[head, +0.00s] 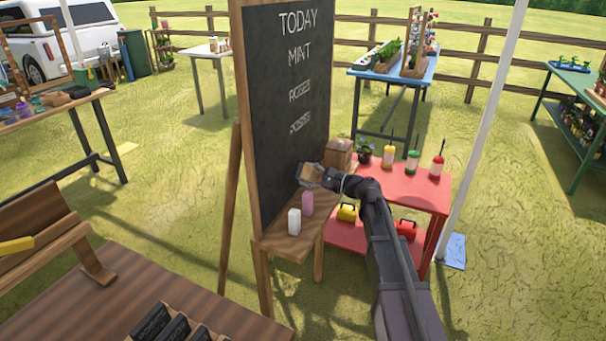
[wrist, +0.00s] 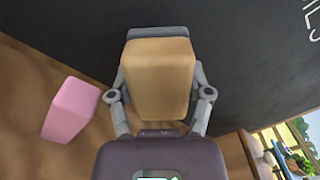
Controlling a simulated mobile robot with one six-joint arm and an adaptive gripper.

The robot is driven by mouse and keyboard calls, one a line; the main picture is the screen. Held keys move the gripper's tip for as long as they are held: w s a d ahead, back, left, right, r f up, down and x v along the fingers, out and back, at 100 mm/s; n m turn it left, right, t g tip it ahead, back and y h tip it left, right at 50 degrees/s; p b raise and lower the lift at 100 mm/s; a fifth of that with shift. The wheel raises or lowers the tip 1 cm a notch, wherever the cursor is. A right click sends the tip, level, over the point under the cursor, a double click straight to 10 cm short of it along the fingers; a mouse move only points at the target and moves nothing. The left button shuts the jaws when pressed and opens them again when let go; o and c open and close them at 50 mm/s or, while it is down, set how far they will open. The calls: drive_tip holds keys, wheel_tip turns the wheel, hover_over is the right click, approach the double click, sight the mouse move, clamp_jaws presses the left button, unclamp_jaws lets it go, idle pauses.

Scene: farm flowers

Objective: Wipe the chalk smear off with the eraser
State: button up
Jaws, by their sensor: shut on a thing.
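The eraser is a tan block with a grey strip at its far end; it shows in the wrist view (wrist: 158,80) and in the head view (head: 311,172). My gripper (wrist: 158,92) is shut on it, one finger on each side. In the head view my gripper (head: 316,176) is low in front of the chalkboard (head: 285,160), just above the wooden ledge (head: 283,246). I cannot tell whether the eraser touches the board.
A white pole (head: 490,120) stands right.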

sight(314, 176)
drive_tip(key=shift+v, duration=1.85)
drive_tip(key=shift+v, duration=1.45)
